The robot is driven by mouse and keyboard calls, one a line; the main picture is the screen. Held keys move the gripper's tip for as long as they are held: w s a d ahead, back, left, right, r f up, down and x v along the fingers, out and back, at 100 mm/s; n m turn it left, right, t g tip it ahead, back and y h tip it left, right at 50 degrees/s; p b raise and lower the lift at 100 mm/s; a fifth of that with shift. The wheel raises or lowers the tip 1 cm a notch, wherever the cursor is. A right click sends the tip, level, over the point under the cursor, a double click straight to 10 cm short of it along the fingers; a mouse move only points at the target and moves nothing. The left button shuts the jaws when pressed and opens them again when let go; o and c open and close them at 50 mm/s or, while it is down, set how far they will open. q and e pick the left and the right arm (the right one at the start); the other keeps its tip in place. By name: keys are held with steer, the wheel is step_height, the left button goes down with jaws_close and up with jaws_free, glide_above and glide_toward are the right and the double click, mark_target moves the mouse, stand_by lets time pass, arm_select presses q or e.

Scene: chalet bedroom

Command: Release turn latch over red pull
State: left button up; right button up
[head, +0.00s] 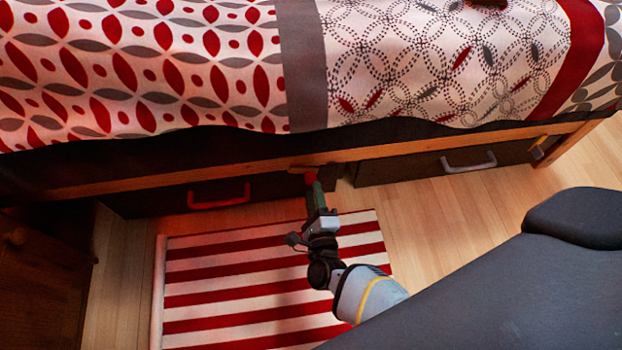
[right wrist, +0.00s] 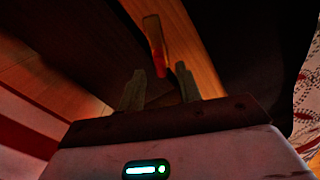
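The drawer with the red pull (head: 219,196) is a dark front (head: 150,201) under the bed's wooden rail. A small turn latch (head: 299,168) sits on that rail, at the drawer's right end. In the right wrist view the latch (right wrist: 155,42) is a narrow tan piece with a red-orange side. My right gripper (head: 313,186) reaches up to it from below. Its two fingers are apart in the right wrist view (right wrist: 160,86), with the latch's lower end just beyond or between the tips. I cannot tell whether they touch. My left gripper is not in view.
A second drawer with a grey pull (head: 469,163) is at the right, with another latch (head: 539,149) by its right end. A red-and-white striped rug (head: 235,285) lies below my right arm. A dark wooden cabinet (head: 40,285) stands at lower left. Floor is clear at right.

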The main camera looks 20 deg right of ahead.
mark_target(311, 179)
steer(key=b+x, duration=0.1)
steer(key=x, duration=0.3)
steer(key=shift+w+d, duration=0.15)
steer(key=shift+w, duration=0.25)
jaws_close()
steer(key=shift+d+r+n+p, duration=0.1)
steer(key=shift+r+n+p, duration=0.3)
steer(key=shift+n, duration=0.8)
steer(key=shift+d+r+n+p, duration=0.1)
steer(key=shift+r+n+p, duration=0.35)
steer(key=shift+n, duration=0.75)
steer(key=shift+r, duration=0.1)
jaws_free()
steer(key=shift+s, duration=0.15)
